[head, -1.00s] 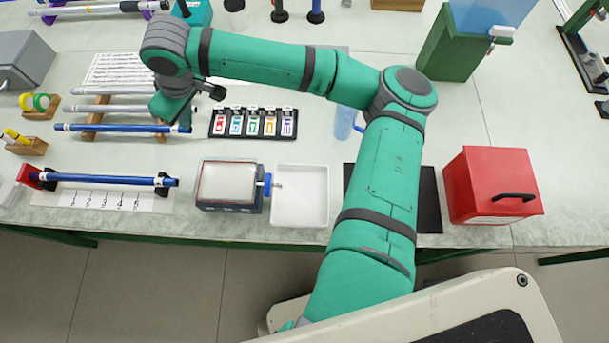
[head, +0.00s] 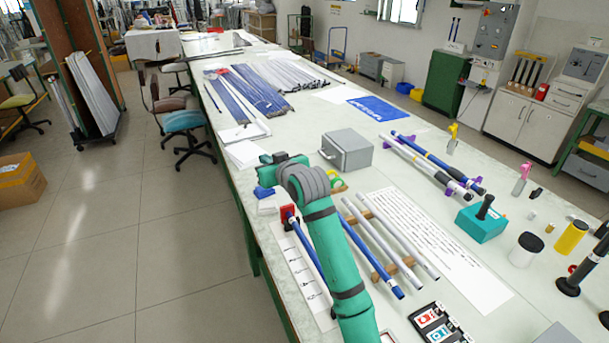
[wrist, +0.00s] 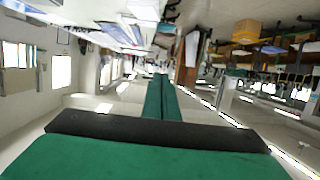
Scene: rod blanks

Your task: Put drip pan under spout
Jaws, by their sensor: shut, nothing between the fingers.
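No drip pan and no spout can be made out in the head view or the wrist view now. My gripper (wrist: 161,85) shows in the wrist view with its two green fingers together and nothing between them. It points out across the room, with no task object near the fingertips. In the head view my green arm reaches up over the near left edge of the bench, and its wrist end hides part of what lies behind it.
The long bench (head: 330,105) carries blue and silver rods, a grey box (head: 347,150), a teal block (head: 482,222) and a white label sheet (head: 440,245). A blue-seated chair (head: 184,122) stands left of the bench.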

